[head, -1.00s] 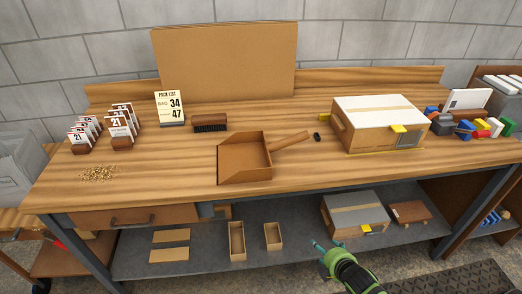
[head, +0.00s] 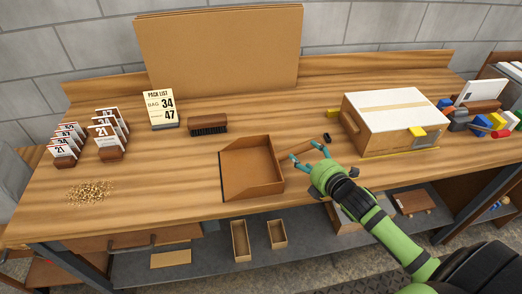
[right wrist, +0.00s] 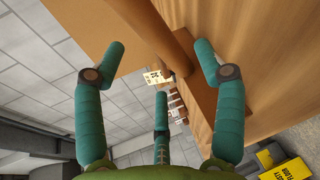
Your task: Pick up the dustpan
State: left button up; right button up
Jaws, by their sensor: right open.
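The brown dustpan (head: 252,165) lies on the wooden workbench, its pan open toward the left and its handle (head: 294,147) pointing right. My right gripper (head: 307,151) is at the handle, with its teal fingers spread and partly covering it. In the right wrist view the handle (right wrist: 165,30) runs between the open fingers of the gripper (right wrist: 162,55), and the pan (right wrist: 203,115) shows beyond. I cannot tell whether any finger touches the handle. My left gripper is not in view.
A brush (head: 208,125) and a pack list card (head: 160,107) stand behind the dustpan. A pile of bits (head: 90,192) lies at the left, near numbered cards (head: 107,135). A white-topped box (head: 395,118) stands close to the right of my gripper.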

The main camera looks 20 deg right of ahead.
aim_at(299, 149)
jog(key=shift+w, duration=0.45)
jog(key=shift+p+x, duration=0.85)
jog(key=shift+x, duration=0.15)
jog(key=x, duration=0.2)
jog(key=shift+w+f, duration=0.1)
jog(key=shift+w, duration=0.2)
jog(key=shift+w+f, duration=0.2)
jog(key=shift+w, duration=0.15)
jog(key=c, duration=1.1)
grip_shut()
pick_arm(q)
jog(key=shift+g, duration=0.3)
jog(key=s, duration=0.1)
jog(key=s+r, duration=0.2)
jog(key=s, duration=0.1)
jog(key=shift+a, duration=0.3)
pick_arm(e)
jog(key=shift+r, duration=0.1)
